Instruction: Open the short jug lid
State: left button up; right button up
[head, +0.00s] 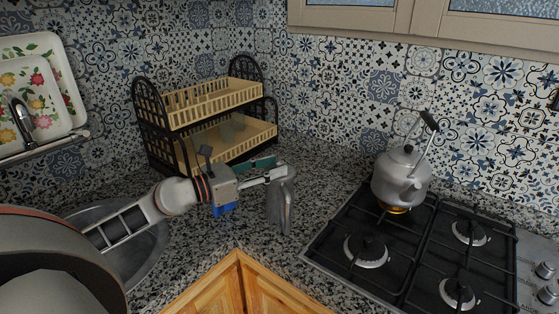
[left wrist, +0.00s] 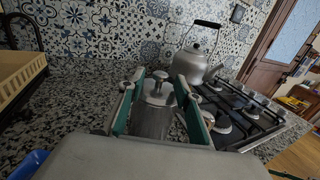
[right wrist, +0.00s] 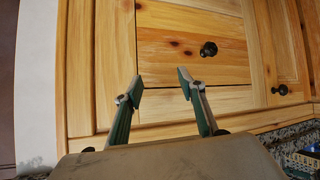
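The short metal jug (head: 280,213) stands on the granite counter left of the stove, its upper part partly hidden by my left gripper (head: 272,173). In the left wrist view the jug (left wrist: 150,122) is between my open fingers. Its lid (left wrist: 158,93) with a round knob (left wrist: 158,76) appears seated on top. The left fingers (left wrist: 160,82) are spread on either side of the lid, with gaps visible; I cannot tell whether either touches it. My right gripper (right wrist: 160,88) is open and empty before wooden cabinet fronts; it is not visible in the head view.
A kettle (head: 402,179) stands on the back-left burner of the gas stove (head: 415,235), with an orange glow below it. A dish rack (head: 213,105) stands behind the left gripper. A sink (head: 147,258) is at left. Wooden cabinets (head: 245,284) lie below the counter edge.

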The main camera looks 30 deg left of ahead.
pick_arm(q)
jog(key=shift+p+x, duration=0.4)
jog(key=shift+x, duration=1)
grip_shut()
